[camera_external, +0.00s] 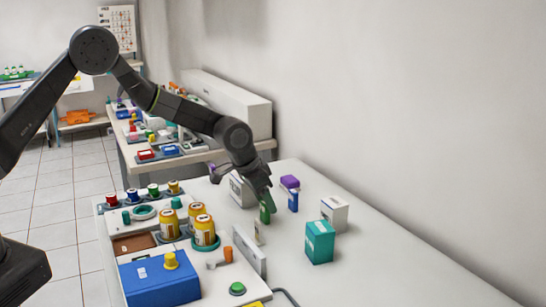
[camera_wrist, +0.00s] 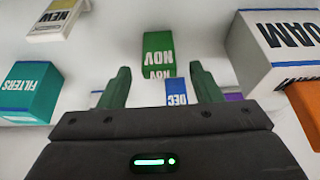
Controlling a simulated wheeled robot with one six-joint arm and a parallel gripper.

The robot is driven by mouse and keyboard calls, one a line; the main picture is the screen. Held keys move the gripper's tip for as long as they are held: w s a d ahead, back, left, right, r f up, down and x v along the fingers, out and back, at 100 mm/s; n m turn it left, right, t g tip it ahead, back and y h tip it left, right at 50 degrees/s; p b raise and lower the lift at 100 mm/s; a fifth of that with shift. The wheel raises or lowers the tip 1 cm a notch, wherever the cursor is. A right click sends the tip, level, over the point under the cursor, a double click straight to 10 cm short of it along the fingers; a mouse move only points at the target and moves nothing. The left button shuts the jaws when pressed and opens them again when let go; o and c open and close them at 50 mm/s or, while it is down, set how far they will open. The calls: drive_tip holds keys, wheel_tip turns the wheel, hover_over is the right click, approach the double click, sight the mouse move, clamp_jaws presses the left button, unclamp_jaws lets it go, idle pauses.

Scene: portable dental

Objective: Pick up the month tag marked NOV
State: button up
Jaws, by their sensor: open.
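The NOV tag (camera_wrist: 158,50) is a small green block with white lettering, inverted in the wrist view. It stands beyond and between the tips of my gripper (camera_wrist: 160,72), whose two fingers are spread apart with nothing clamped. In the external view, my gripper (camera_external: 261,192) points down over the white table, right at a small green block (camera_external: 266,212). The fingers partly cover that block's upper end, and I cannot tell whether they touch it. A blue DEC tag (camera_wrist: 177,94) shows between the fingers, nearer the palm in the picture.
A teal FILTERS box (camera_wrist: 28,88), a NEW box (camera_wrist: 58,20) and a large white FOAM box (camera_wrist: 290,45) surround the tag. In the external view, blue (camera_external: 293,201) and purple (camera_external: 289,182) blocks stand just right of my gripper. The table's right front is clear.

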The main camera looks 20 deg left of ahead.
drive_tip(key=shift+p+x, duration=0.4)
drive_tip(key=shift+x, duration=1.4)
drive_tip(key=c, duration=1)
drive_tip(key=shift+c, duration=0.3)
drive_tip(key=shift+r, duration=0.1)
